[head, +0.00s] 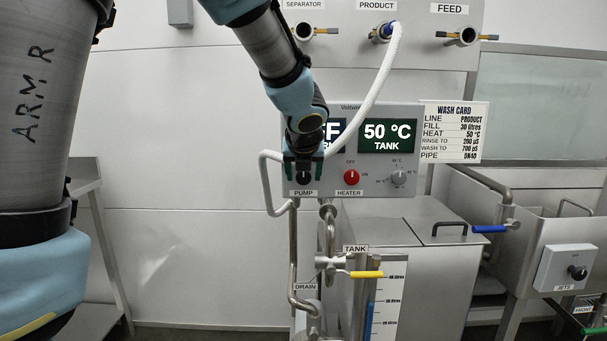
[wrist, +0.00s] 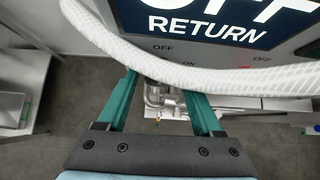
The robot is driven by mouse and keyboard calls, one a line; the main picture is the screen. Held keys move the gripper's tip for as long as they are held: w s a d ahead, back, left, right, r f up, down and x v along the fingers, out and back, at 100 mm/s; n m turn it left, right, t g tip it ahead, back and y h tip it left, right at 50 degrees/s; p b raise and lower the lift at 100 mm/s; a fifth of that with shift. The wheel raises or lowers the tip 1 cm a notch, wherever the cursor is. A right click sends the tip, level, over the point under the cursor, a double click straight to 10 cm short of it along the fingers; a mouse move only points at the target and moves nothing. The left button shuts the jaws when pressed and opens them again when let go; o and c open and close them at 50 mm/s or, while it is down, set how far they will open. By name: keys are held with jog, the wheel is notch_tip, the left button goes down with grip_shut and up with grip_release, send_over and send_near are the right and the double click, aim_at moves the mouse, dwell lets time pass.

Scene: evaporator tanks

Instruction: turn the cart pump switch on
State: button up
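The cart pump switch sits above the PUMP label (head: 304,193) on the grey control box (head: 375,112). My gripper (head: 303,168) is in front of it and hides most or all of the knob. In the wrist view, the green fingers of my gripper (wrist: 160,88) are spread apart. The white hose (wrist: 180,68) crosses over their tips and hides the knob, so I cannot tell whether they touch it.
The red heater switch (head: 351,177) and a grey temperature dial (head: 398,178) are right of the pump switch. The white hose (head: 381,75) runs from the PRODUCT port down behind my arm. Below are pipes and a yellow valve handle (head: 366,274). A wash card (head: 455,131) hangs at right.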

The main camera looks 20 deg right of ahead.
grip_shut()
dwell(0.3)
dwell(0.3)
jog(key=m+y, duration=0.1)
jog(key=t+y+p, duration=0.1)
jog(key=y, duration=0.1)
jog(key=shift+s+d+m+t, duration=0.15)
jog(key=shift+d+m+t, duration=0.15)
jog(key=shift+m, duration=0.1)
jog(key=m+t+y, duration=0.2)
jog(key=shift+s+d+f+y, duration=0.1)
jog(key=shift+d+f+y, duration=0.1)
jog(key=shift+f+y, duration=0.15)
jog(key=shift+s+d+f+m+t+y+b, duration=0.1)
jog(key=shift+m+t+y+b, duration=0.1)
jog(key=shift+m+t+y, duration=0.2)
jog(key=shift+f+m+t+y+b, duration=0.15)
jog(key=shift+m+t+y, duration=0.15)
jog(key=shift+y, duration=0.15)
jog(key=shift+d+f+m+t+y+b, duration=0.1)
jog(key=shift+f+m+t+y+b, duration=0.1)
jog(key=shift+m+t+y+b, duration=1.1)
jog(key=shift+m+t+b, duration=0.6)
jog(key=shift+b, duration=0.15)
